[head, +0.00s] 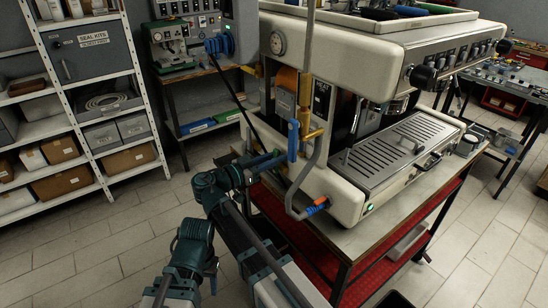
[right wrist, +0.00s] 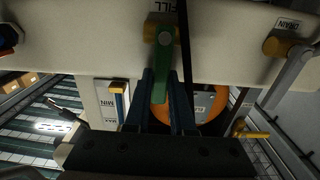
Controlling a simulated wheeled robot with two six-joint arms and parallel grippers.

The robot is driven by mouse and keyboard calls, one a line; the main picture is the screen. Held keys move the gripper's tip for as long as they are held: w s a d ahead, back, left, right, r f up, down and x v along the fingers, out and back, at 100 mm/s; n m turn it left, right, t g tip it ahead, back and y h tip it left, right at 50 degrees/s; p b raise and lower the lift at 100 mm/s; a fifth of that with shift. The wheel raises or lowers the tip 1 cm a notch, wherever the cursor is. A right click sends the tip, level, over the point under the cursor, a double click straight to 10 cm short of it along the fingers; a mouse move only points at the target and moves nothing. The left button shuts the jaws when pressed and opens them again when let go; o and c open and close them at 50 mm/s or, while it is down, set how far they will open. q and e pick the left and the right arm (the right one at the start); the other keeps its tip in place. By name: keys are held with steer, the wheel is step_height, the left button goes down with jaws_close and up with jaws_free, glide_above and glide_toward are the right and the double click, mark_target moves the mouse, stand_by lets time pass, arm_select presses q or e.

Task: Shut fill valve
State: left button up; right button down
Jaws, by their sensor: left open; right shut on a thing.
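The fill valve shows in the right wrist view, with a brass-coloured body (right wrist: 164,30) under a "FILL" label on a cream panel. Its green lever (right wrist: 161,78) hangs straight down from the body. My right gripper (right wrist: 162,98) is shut on this lever, one finger on each side. In the head view my right gripper (head: 272,163) is at the near left side of the cream espresso machine (head: 345,42); the green lever cannot be made out there. My left gripper (head: 212,273) is low in the head view beside my folded left arm, open and away from the machine.
A drain valve (right wrist: 280,45) with a grey lever is to the right in the wrist view. A MIN/MAX gauge (right wrist: 108,100) is to the left. A grey pipe (head: 304,175) and an upright blue lever (head: 293,140) stand close to my right gripper. Floor is clear at left.

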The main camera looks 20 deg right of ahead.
stand_by(0.3)
steer(key=c, duration=0.8)
jaws_free()
steer(key=shift+o, duration=0.2)
steer(key=shift+s+a, duration=0.1)
